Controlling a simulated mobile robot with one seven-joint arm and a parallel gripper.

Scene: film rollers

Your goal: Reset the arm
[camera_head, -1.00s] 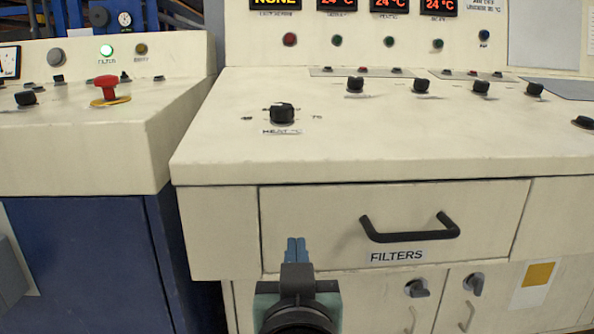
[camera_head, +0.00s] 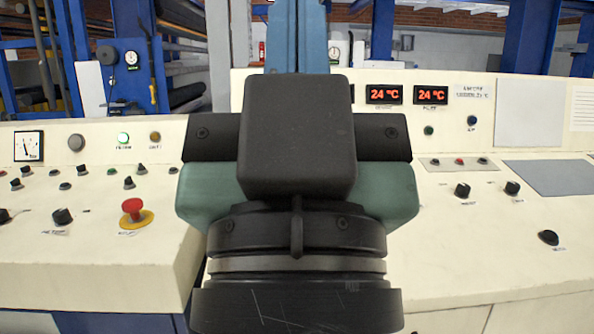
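My gripper (camera_head: 297,38) is raised upright close in front of the head camera and fills the middle of the view. Its black and green body shows from behind. Its two blue fingers point up, side by side with only a thin line between them, and look shut. Nothing shows between them, but the top edge of the view cuts off their tips. My gripper hides the middle of the cream control console (camera_head: 470,245).
The left console (camera_head: 90,245) carries a red mushroom button (camera_head: 132,208) on a yellow base, knobs and a gauge (camera_head: 28,147). The right panel has red 24 °C displays (camera_head: 432,95) and black knobs (camera_head: 462,190). Blue posts and racks stand behind.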

